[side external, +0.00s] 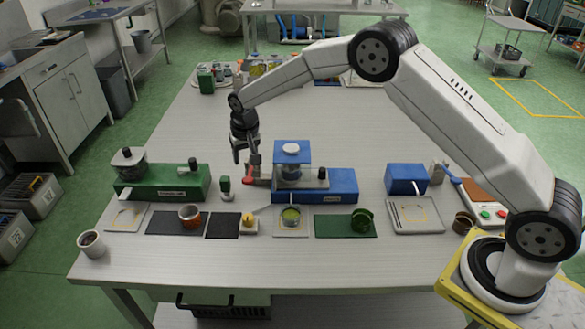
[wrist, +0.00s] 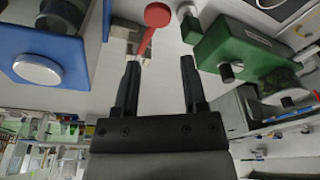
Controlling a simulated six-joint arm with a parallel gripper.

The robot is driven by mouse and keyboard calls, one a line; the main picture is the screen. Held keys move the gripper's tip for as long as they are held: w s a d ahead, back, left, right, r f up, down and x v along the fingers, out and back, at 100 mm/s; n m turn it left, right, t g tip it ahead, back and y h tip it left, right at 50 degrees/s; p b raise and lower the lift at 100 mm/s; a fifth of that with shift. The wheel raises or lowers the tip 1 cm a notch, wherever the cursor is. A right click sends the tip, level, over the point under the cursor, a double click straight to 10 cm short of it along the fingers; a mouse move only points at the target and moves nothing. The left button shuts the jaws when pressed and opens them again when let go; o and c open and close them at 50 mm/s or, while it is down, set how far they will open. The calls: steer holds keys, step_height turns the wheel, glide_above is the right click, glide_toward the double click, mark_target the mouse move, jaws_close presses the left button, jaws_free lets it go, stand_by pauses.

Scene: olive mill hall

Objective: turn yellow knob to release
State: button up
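The yellow knob (side external: 249,216) sits on a small pale block near the front middle of the table. It does not show in the wrist view. My gripper (side external: 246,156) is above the table, behind the knob, between the green machine (side external: 185,184) and the blue machine (side external: 330,187). In the wrist view my gripper (wrist: 160,62) has its fingers apart with nothing between them. A red lever with a round end (wrist: 157,15) shows just beyond the left fingertip. The red end (side external: 248,180) is close below the gripper in the side view; contact cannot be told.
A small dark green object (side external: 225,187) stands between the machines. Bottles (side external: 258,68) stand at the back.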

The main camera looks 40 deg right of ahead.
mark_target(248, 216)
steer(key=shift+o, duration=1.1)
steer(key=shift+s+f+m, duration=0.25)
steer(key=shift+f+m, duration=0.05)
steer(key=shift+m, duration=0.1)
steer(key=s+a+f+m+g+y, duration=0.2)
steer(key=s+f+m+y, duration=0.3)
steer(key=m, duration=0.8)
steer(key=shift+s+a+f+m, duration=0.25)
steer(key=shift+s+f+m, duration=0.15)
steer(key=shift+f, duration=0.2)
steer(key=shift+x, duration=3.85)
jaws_close()
